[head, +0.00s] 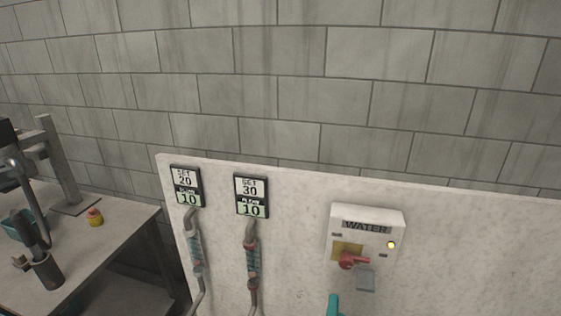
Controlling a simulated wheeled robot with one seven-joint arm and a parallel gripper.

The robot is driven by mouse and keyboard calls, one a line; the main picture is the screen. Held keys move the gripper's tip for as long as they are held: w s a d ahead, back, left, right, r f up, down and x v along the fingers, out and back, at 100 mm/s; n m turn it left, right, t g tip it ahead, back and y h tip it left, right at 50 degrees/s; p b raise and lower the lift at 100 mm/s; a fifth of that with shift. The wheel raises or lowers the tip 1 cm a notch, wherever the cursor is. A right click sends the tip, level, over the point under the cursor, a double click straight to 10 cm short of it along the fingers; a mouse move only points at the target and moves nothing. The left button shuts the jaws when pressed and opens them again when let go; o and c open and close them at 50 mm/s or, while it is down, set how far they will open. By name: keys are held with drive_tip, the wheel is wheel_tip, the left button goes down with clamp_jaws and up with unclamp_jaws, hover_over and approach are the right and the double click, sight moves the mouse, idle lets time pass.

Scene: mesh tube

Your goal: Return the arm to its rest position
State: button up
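My gripper is not in view, and I see no part of my arm that I can be sure of. The head view shows a pale speckled panel (300,190) against a block wall. On it are two displays: the left one (186,187) reads SET 20 over 10, the right one (251,196) reads SET 30 over 10. A tube hangs below each. To their right is a white box (368,216) marked WATER, with a red handle (352,261) and a lit yellow lamp (391,245).
A bench (120,226) stands at the left with a grey column stand (62,170), a dark cylindrical holder (45,270), a teal container (14,228) and a small yellow-and-red item (95,216). A teal piece (333,305) shows at the bottom edge, mostly cut off.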

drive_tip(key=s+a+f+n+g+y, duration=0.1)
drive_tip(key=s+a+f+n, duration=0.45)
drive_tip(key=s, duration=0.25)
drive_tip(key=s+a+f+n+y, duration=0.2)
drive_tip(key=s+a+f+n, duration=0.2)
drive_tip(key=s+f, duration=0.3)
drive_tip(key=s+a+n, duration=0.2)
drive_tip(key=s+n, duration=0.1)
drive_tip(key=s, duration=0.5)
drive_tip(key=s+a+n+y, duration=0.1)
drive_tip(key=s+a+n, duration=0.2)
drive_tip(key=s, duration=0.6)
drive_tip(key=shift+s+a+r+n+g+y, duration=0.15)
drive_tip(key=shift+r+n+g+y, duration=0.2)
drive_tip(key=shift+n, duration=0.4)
